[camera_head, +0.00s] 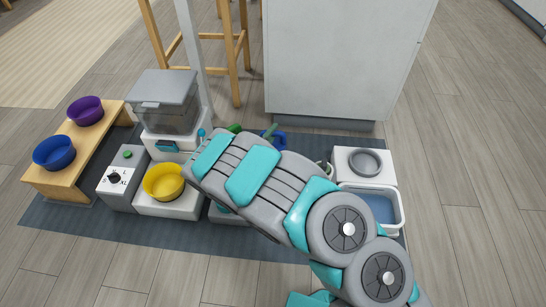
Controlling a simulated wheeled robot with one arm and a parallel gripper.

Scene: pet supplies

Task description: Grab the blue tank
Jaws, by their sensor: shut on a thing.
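A small part of a dark blue thing (274,136) shows behind the upper edge of my arm, on the mat near the front of the white cabinet. It may be the blue tank, but most of it is hidden and I cannot tell its shape. My arm reaches in from the lower right and covers the middle of the mat. My gripper's fingers are hidden behind the arm, so their place against the blue thing does not show.
A wooden stand (60,183) bears blue and purple bowls. A white cabinet (345,55) stands behind.

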